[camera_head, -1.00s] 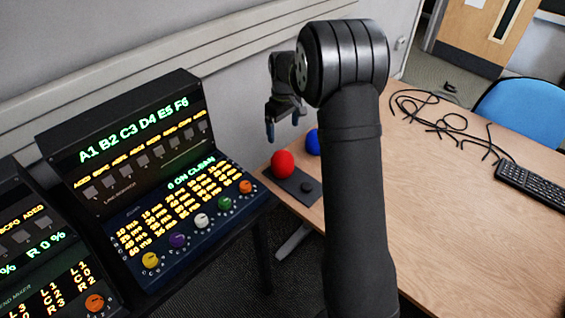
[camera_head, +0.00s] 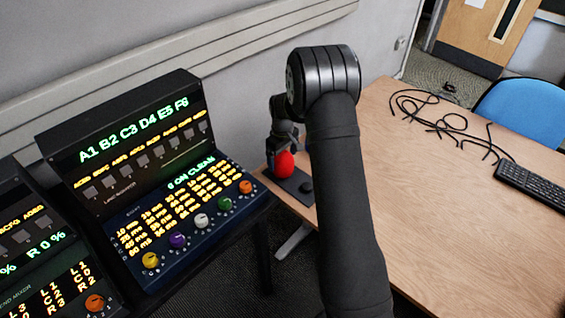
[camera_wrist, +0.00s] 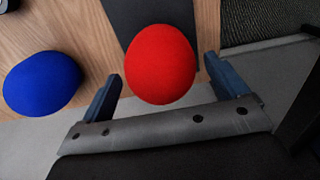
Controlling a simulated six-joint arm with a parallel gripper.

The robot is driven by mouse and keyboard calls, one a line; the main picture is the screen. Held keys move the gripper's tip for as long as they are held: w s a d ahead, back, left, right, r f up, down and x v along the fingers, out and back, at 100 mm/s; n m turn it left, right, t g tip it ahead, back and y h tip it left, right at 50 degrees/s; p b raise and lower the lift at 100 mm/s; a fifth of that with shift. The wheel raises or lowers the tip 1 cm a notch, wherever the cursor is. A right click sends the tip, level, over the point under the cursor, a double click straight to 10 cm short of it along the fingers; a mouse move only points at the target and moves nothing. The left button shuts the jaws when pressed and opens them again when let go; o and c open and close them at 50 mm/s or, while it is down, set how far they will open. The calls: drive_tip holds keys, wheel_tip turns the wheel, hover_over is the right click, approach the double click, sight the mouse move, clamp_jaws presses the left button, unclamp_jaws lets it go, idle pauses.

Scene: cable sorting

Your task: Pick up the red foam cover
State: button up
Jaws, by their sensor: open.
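The red foam cover (camera_head: 284,164) is a round red ball on a dark flat base (camera_head: 297,184) at the table's left corner. In the wrist view the red foam cover (camera_wrist: 160,64) lies between the two blue fingers of my gripper (camera_wrist: 163,82), with a gap showing on the left side and a narrower one on the right. My gripper (camera_head: 277,157) is open around it in the head view, partly covering it. A blue foam ball (camera_wrist: 41,83) lies left of it in the wrist view; my arm hides it in the head view.
Consoles with lit panels (camera_head: 170,200) stand left of the table. Black cables (camera_head: 440,120) and a keyboard (camera_head: 535,188) lie on the wooden table (camera_head: 430,220), whose middle is clear. A blue chair (camera_head: 525,110) is at the back right.

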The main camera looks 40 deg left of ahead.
wheel_tip(320, 180, down, 4)
drive_tip(key=shift+r, duration=0.2)
drive_tip(key=c, duration=1)
drive_tip(key=shift+c, duration=0.2)
drive_tip(key=shift+r, duration=0.1)
